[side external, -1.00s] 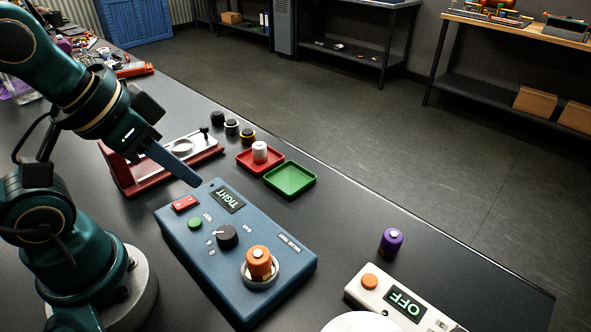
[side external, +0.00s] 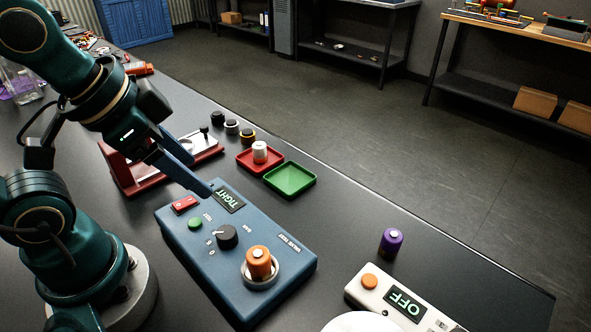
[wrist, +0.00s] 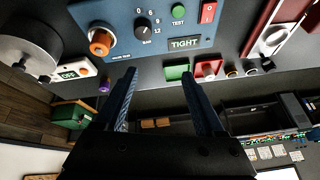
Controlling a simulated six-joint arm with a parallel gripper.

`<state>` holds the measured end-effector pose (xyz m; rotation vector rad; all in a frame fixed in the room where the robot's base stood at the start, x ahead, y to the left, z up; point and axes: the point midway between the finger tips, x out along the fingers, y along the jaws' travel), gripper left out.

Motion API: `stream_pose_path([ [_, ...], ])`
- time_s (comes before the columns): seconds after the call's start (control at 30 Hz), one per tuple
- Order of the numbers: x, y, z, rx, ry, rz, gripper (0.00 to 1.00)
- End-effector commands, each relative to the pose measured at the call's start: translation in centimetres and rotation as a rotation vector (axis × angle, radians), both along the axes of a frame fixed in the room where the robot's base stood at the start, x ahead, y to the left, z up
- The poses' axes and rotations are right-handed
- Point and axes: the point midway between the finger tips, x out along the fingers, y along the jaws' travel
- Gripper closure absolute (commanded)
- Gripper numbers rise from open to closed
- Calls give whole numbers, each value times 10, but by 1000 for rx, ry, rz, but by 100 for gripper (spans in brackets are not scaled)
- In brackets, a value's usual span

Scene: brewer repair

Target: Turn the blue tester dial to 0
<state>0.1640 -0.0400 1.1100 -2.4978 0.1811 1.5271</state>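The blue tester (side external: 215,275) lies on the bench, its screen (side external: 229,196) reading "TIGHT". Its black dial (side external: 227,236) stands near the middle of its top. In the wrist view the dial (wrist: 146,31) has a printed scale with 0, 6, 9 and 12 and "BAR" beside it; I cannot tell for certain which number its mark faces. My gripper (side external: 203,174) is above the tester's far left end, apart from the dial. In the wrist view both fingers (wrist: 158,72) are spread with nothing between them.
An orange capped part (side external: 258,262) sits in the tester's ring. A green button (side external: 195,223) and red switch (side external: 185,203) are near the dial. A green tray (side external: 300,190), red tray (side external: 242,164), purple part (side external: 391,241) and white box (side external: 353,290) stand around.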

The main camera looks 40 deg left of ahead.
Motion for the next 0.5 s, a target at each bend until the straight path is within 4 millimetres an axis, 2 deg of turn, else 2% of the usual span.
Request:
stream_pose_path([
  [0.3, 19, -14, -29, 166, 247, -458, 29],
  [0.5, 22, -23, -54, 193, 381, -611, 29],
])
